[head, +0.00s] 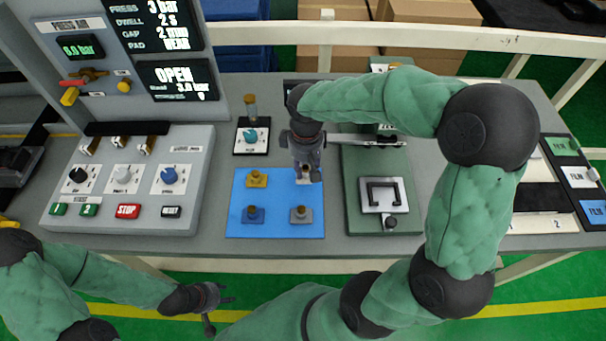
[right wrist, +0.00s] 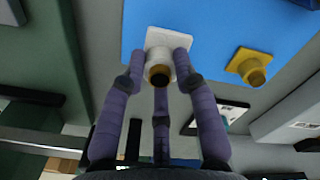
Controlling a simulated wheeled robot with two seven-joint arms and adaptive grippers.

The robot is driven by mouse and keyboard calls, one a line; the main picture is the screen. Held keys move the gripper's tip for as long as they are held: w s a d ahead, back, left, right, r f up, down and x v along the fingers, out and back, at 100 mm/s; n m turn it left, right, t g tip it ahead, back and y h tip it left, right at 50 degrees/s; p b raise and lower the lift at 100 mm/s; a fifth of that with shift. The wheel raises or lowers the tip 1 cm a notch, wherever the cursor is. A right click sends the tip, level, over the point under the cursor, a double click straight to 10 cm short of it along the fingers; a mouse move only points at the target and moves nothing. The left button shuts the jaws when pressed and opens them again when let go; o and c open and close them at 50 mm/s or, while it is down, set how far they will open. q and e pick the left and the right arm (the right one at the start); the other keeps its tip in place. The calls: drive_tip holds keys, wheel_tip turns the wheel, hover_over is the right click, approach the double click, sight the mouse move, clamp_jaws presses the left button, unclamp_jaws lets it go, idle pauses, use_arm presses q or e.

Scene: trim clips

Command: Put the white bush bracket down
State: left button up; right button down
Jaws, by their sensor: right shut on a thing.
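The white bush bracket (right wrist: 155,38) has a square white flange and a round boss with a dark, brown-rimmed bore. In the right wrist view my right gripper (right wrist: 161,68) is shut on its boss. In the head view my right gripper (head: 306,172) points down over the back right part of the blue mat (head: 278,194) and mostly hides the white bracket. The flange lies at the mat; whether it touches cannot be told. My left gripper (head: 211,304) is open and empty, in front of the table edge.
On the mat are a yellow bracket (head: 257,179), a blue bracket (head: 254,214) and a grey bracket (head: 301,214). A green press fixture (head: 362,167) stands close on the right.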

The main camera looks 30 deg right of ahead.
sight(303, 168)
drive_tip(key=shift+w+a+f+b, duration=0.1)
drive_tip(key=shift+w+f+b, duration=0.1)
drive_tip(key=shift+f, duration=0.45)
drive_tip(key=shift+w+f+b, duration=0.1)
drive_tip(key=shift+f+b, duration=0.15)
drive_tip(key=shift+f, duration=0.4)
drive_tip(key=shift+w+a+f+b, duration=0.1)
drive_tip(key=shift+f+b, duration=0.1)
drive_tip(key=shift+f, duration=0.45)
drive_tip(key=shift+f, duration=0.15)
drive_tip(key=c, duration=0.9)
unclamp_jaws()
drive_tip(key=shift+c, duration=0.2)
wheel_tip(303, 168, up, 12)
drive_tip(key=p, duration=0.3)
drive_tip(key=shift+p, duration=0.3)
